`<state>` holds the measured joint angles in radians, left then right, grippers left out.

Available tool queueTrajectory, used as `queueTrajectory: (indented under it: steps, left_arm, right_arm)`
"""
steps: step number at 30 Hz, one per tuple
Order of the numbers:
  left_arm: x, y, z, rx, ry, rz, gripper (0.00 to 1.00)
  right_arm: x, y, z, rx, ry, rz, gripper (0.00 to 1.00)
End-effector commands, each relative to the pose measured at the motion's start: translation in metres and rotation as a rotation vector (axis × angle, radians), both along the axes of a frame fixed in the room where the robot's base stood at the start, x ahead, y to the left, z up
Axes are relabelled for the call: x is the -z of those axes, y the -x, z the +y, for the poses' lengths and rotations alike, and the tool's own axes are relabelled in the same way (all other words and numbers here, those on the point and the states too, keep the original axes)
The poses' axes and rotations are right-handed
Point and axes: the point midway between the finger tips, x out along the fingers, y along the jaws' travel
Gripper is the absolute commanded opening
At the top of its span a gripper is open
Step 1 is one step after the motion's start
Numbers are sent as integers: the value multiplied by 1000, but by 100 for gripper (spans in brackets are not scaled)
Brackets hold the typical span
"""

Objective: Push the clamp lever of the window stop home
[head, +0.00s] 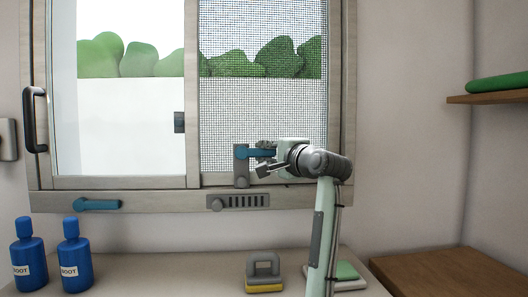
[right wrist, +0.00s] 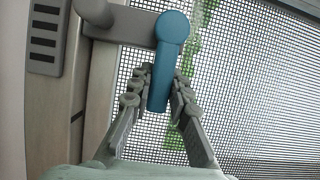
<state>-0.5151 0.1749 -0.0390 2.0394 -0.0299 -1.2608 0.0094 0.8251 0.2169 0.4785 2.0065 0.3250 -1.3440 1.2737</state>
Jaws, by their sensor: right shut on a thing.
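The window stop (head: 241,172) is a grey upright block at the lower frame of the window, beside the mesh screen. Its blue clamp lever (head: 257,153) points right, roughly level, in the head view. My right gripper (head: 265,155) is at the lever's free end and partly hides it. In the right wrist view the lever (right wrist: 168,40) hangs down from the grey stop (right wrist: 130,25), and its lower part lies between the two fingers of my right gripper (right wrist: 158,88), which is shut on it. My left gripper is not in view.
A grey slotted vent (head: 245,202) and another blue lever (head: 97,204) are on the sill. Two blue bottles (head: 71,260) stand at left. A grey-handled yellow block (head: 264,272) and a green-topped block (head: 347,272) lie below. A wooden shelf (head: 490,98) is at right.

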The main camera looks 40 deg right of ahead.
Motion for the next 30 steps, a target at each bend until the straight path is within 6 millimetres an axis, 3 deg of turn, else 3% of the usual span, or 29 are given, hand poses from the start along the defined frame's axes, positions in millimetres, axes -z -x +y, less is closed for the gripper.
queueTrajectory:
  steps: [14, 15, 20, 30]
  left_arm:
    - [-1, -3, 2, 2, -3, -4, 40]
    - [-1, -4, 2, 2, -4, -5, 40]
    - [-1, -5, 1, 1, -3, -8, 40]
    - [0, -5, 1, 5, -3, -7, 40]
  right_arm:
    - [3, 0, 0, -1, -17, -6, 0]
    - [3, 0, 0, -2, -17, -5, 20]
    - [2, 0, 0, -1, -16, -6, 40]
    - [1, 3, 0, 0, -14, -8, 40]
